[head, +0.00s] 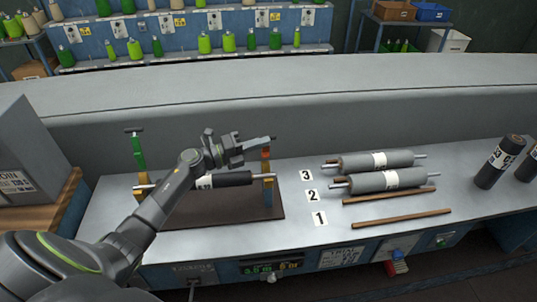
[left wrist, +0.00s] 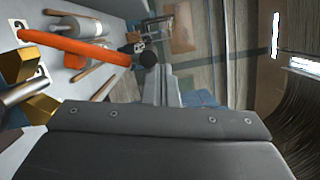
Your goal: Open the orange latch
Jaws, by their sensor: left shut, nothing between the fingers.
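The orange latch (head: 265,155) sits on top of the right gold bracket (head: 268,190) of a roller stand. A black roller (head: 235,178) lies across the stand, partly hidden by my arm. A green latch (head: 138,152) stands upright at the stand's left bracket. My right gripper is out of view.
The stand is on a dark mat (head: 220,214). Right of it are number cards, two grey rollers (head: 388,180) and two brown rods (head: 402,217). Dark upright rolls (head: 499,162) stand at the far right. A grey box (head: 30,150) is at the left.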

